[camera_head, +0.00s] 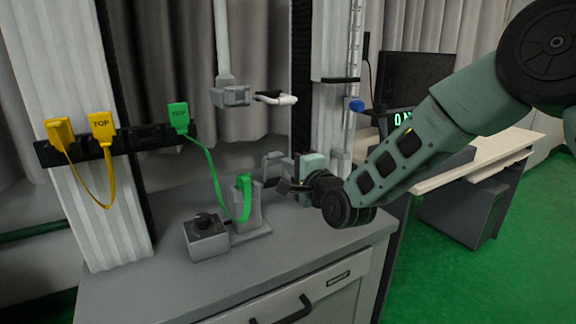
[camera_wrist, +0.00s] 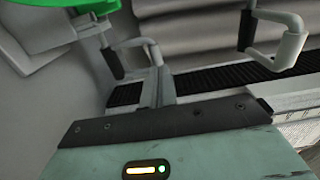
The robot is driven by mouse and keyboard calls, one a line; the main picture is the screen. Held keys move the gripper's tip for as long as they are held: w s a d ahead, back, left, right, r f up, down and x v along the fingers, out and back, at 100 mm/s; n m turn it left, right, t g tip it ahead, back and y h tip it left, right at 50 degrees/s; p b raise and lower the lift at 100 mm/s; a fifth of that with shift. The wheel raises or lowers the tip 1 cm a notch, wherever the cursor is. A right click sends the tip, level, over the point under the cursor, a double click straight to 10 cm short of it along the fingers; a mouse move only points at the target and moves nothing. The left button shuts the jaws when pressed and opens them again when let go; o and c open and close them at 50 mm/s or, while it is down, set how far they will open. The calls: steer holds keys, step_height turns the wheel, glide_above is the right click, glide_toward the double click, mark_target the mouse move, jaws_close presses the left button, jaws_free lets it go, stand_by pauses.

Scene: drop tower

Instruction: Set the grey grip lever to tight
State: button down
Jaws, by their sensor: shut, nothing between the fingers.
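A thin grey bent lever (camera_head: 272,157), which looks like the grip lever, stands on the bench behind the grey stand with the green strap. In the wrist view a grey bent handle (camera_wrist: 132,43) shows at upper left, just beyond the fingers. I cannot read any tight mark, so its setting is unclear. My gripper (camera_head: 284,187) is low over the bench, right of the stand and close to the lever. Its shut, empty fingers also show in the wrist view (camera_wrist: 157,75). Whether they touch the lever cannot be told.
A second, pale-tipped lever (camera_head: 277,98) sits on the hanging clamp (camera_head: 232,95) above. The green strap (camera_head: 244,190) loops from a tag on the black rail (camera_head: 75,150). A grey knob box (camera_head: 206,238) stands at the front. The bench front (camera_head: 150,295) is clear.

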steer(key=s+d+f+n+g+h, duration=0.25)
steer(key=s+d+n+g, duration=0.3)
steer(key=s, duration=0.75)
steer(key=s+d+f+n+g+h, duration=0.1)
steer(key=s+d+n+g+h, duration=0.45)
steer(key=s, duration=0.85)
steer(key=s+d+f+n+g+h, duration=0.1)
steer(key=s+d+f+n+g, duration=0.15)
steer(key=s+d+n, duration=0.75)
steer(key=s+a+r+m+p, duration=0.1)
steer(key=s+r+p, duration=0.1)
steer(key=r+p, duration=0.8)
steer(key=s+a+r+m+g+p, duration=0.1)
steer(key=s+r+p, duration=0.1)
steer(key=r+p, duration=0.8)
steer(key=shift+s+r+p, duration=0.15)
steer(key=shift+r+p, duration=0.2)
steer(key=shift+r, duration=0.2)
